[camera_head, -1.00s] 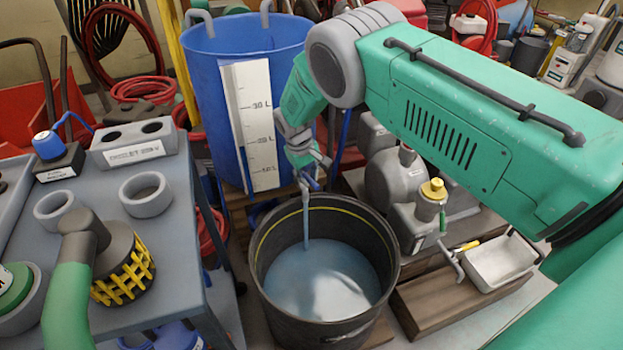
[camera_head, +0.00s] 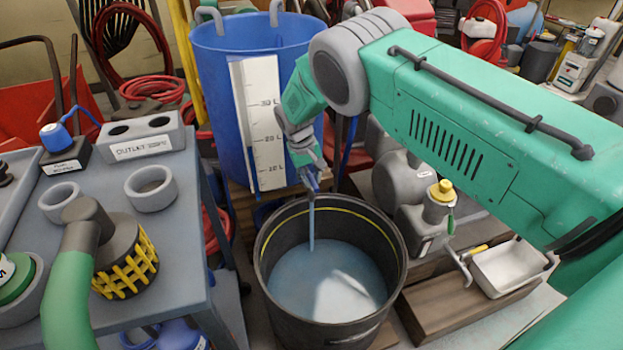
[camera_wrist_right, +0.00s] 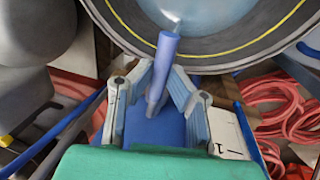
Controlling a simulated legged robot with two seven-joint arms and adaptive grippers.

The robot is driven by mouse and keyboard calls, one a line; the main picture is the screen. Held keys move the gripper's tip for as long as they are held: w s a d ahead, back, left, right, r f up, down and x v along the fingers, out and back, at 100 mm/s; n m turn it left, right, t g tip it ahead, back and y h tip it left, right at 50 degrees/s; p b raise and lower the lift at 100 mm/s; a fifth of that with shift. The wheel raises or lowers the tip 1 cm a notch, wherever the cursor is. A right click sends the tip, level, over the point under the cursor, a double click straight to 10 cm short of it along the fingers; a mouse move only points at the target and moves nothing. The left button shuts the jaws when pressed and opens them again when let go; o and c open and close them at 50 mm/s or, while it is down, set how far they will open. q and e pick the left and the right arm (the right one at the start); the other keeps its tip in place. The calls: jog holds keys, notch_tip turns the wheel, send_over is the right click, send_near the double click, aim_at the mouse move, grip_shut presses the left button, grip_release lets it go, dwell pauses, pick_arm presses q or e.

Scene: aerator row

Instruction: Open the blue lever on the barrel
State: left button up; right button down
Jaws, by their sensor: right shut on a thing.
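The barrel (camera_head: 222,75) is tall and blue, with a white litre scale on its front. My right gripper (camera_head: 308,174) is low at the barrel's front right, above a black bucket (camera_head: 262,265). In the right wrist view my right gripper (camera_wrist_right: 163,84) is shut on the blue lever (camera_wrist_right: 166,60), which sticks out between its fingers. The lever's mount is mostly hidden. A thin stream (camera_head: 312,225) runs down into the bucket, which holds pale blue water (camera_head: 310,285). My left gripper is not in view.
A grey table (camera_head: 185,235) stands at the left with a yellow-caged strainer (camera_head: 128,265) on a green hose, and grey rings. Right of the bucket are grey containers, a yellow-capped bottle (camera_head: 440,195) and a white tray (camera_head: 505,268) on wood.

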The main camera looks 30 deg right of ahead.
jog(key=c, duration=1.6)
grip_release()
jog(key=shift+w+r, duration=0.35)
jog(key=shift+w, duration=0.05)
jog(key=shift+o, duration=0.3)
jog(key=shift+s+a+f, duration=0.1)
notch_tip(320, 180, up, 12)
jog(key=a, duration=0.2)
jog(key=shift+w+a+f, duration=0.2)
jog(key=shift+f, duration=0.1)
